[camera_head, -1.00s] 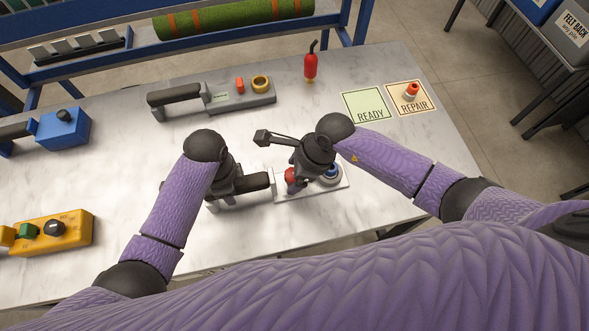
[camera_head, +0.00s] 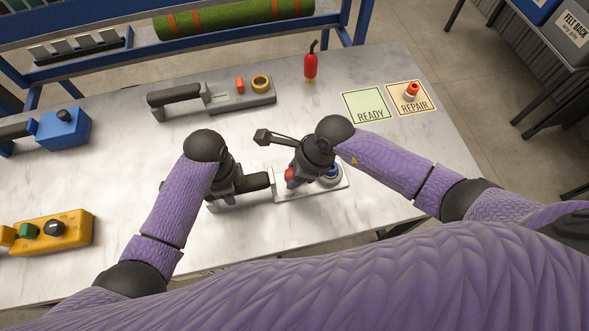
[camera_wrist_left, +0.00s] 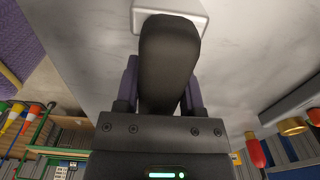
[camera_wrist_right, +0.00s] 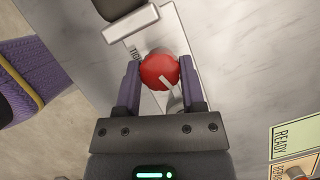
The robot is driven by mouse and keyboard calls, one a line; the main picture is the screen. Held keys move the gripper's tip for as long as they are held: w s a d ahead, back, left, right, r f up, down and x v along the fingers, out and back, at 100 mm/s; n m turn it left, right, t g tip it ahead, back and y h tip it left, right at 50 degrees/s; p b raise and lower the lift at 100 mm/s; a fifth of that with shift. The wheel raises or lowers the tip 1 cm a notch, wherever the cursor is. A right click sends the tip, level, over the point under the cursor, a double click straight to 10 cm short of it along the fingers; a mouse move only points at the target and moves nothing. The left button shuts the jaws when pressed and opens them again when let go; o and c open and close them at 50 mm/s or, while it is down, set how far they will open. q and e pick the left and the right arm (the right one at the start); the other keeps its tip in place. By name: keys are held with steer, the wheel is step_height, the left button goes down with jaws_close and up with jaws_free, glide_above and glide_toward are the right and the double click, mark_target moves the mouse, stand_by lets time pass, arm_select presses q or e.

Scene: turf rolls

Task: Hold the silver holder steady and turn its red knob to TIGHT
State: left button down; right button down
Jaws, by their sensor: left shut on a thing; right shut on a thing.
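The silver holder (camera_head: 322,190) lies on the table, a pale plate with a black handle (camera_head: 256,182) at its left end. My left gripper (camera_head: 224,196) is shut around this handle, and the left wrist view shows the handle (camera_wrist_left: 168,65) between its fingers. The red knob (camera_wrist_right: 158,70) sits between the fingers of my right gripper (camera_wrist_right: 160,82), which is shut on it. A pale pointer on the knob slants to the lower right in the right wrist view.
A grey holder (camera_head: 245,97) with a red part and a brass ring lies behind. A blue device (camera_head: 62,128) and a yellow one (camera_head: 70,232) stand at left. A red bottle-like tool (camera_head: 310,66), a READY mat (camera_head: 365,104) and a REPAIR mat (camera_head: 398,103) are at the back right.

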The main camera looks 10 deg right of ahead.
steer(key=m+t, duration=0.1)
steer(key=m, duration=0.2)
steer(key=m+t+h, duration=0.1)
steer(key=m, duration=0.2)
steer(key=shift+s+a, duration=0.1)
steer(key=shift+s, duration=0.05)
steer(key=m+h, duration=0.1)
steer(key=m, duration=0.1)
steer(key=m+t, duration=0.1)
steer(key=m, duration=0.1)
steer(key=shift+a+r+m+h, duration=0.1)
steer(key=shift+m+h, duration=0.3)
steer(key=m+h, duration=0.2)
steer(key=m, duration=0.3)
steer(key=shift+m, duration=0.3)
steer(key=m+h, duration=0.1)
steer(key=m, duration=0.1)
steer(key=m+h, duration=0.1)
steer(key=m, duration=0.1)
steer(key=shift+a+m+g, duration=0.1)
steer(key=shift+m+g, duration=0.2)
steer(key=shift+c, duration=1)
jaws_free()
